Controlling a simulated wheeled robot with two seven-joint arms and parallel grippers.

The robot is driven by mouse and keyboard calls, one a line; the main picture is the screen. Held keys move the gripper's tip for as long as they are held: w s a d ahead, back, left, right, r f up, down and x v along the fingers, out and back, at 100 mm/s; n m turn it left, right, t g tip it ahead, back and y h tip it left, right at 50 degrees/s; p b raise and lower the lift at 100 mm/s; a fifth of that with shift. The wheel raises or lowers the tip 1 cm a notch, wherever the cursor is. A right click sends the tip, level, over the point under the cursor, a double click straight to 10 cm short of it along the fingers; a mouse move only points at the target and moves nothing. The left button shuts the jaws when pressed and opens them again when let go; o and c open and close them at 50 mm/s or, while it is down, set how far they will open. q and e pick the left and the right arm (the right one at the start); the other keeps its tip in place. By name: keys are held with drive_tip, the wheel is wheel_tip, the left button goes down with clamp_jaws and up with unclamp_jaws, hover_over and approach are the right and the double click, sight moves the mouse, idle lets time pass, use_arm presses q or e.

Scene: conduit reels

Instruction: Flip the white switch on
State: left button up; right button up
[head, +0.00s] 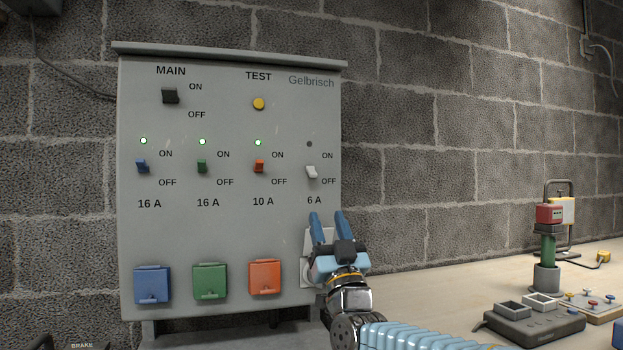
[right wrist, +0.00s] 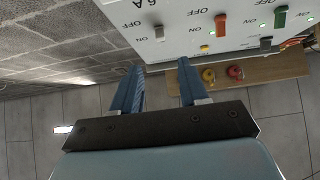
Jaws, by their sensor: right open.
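The white switch (head: 311,171) is at the right end of the switch row on the grey panel (head: 222,235), above the "6 A" label. Its lever is tilted down toward OFF and the lamp (head: 309,144) above it is dark. My right gripper (head: 327,216) is open and empty, its two blue fingers pointing up just below and slightly right of the white switch. In the right wrist view the white switch (right wrist: 158,33) lies beyond the gap between the open fingers (right wrist: 160,65), apart from them. My left gripper is not in view.
The blue (head: 142,166), green (head: 201,166) and orange (head: 259,166) switches stand left, with green lamps lit above them. The black main switch (head: 170,96) and yellow test button (head: 258,103) are higher. Socket covers line the panel bottom. A workbench (head: 430,300) with devices is at right.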

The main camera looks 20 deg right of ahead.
sight(314, 176)
drive_tip(key=p+x, duration=0.4)
drive_tip(key=x, duration=0.8)
drive_tip(key=shift+w+r+p, duration=0.15)
drive_tip(key=shift+p, duration=0.25)
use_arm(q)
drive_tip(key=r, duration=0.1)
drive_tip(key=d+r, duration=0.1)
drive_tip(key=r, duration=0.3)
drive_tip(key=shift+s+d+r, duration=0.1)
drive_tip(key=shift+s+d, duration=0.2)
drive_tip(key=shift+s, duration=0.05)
use_arm(e)
drive_tip(key=shift+c, duration=0.2)
clamp_jaws()
